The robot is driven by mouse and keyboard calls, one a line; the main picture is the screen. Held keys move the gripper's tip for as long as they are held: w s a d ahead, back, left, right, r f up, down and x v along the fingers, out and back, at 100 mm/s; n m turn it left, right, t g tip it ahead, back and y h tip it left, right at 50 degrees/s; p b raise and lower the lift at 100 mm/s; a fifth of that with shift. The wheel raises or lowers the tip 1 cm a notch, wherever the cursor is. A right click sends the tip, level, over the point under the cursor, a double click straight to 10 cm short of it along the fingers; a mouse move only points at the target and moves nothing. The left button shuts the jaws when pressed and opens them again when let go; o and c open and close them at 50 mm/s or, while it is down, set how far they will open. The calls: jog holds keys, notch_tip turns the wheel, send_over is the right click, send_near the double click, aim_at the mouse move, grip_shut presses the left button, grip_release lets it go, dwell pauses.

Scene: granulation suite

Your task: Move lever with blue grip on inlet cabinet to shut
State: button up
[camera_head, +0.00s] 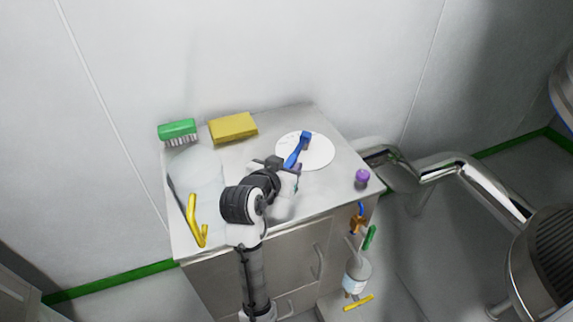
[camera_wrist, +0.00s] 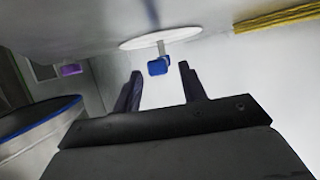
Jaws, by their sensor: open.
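The lever with the blue grip (camera_head: 292,158) stands on a round white plate (camera_head: 318,157) on top of the inlet cabinet (camera_head: 265,145). In the head view the lever slants from the plate's upper middle down to the left, towards my gripper (camera_head: 278,167). In the wrist view the blue grip (camera_wrist: 158,67) shows end-on, with a short pale stem leading to the white plate (camera_wrist: 135,43). My gripper (camera_wrist: 160,70) is open, with one dark finger on each side of the grip in the picture. I cannot tell whether the fingers touch it.
A green brush (camera_head: 177,130) and yellow sponge (camera_head: 233,128) lie at the back. A yellow handle (camera_head: 196,220) is at the left front, a purple knob (camera_head: 362,177) at the right. Green (camera_head: 370,238) and lower yellow (camera_head: 358,302) handles are beside the cabinet; shiny pipes (camera_head: 480,190) run right.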

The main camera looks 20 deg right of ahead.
jog(key=shift+w+d+f, duration=0.15)
jog(key=shift+w+d, duration=0.15)
jog(key=shift+c, duration=0.3)
grip_shut()
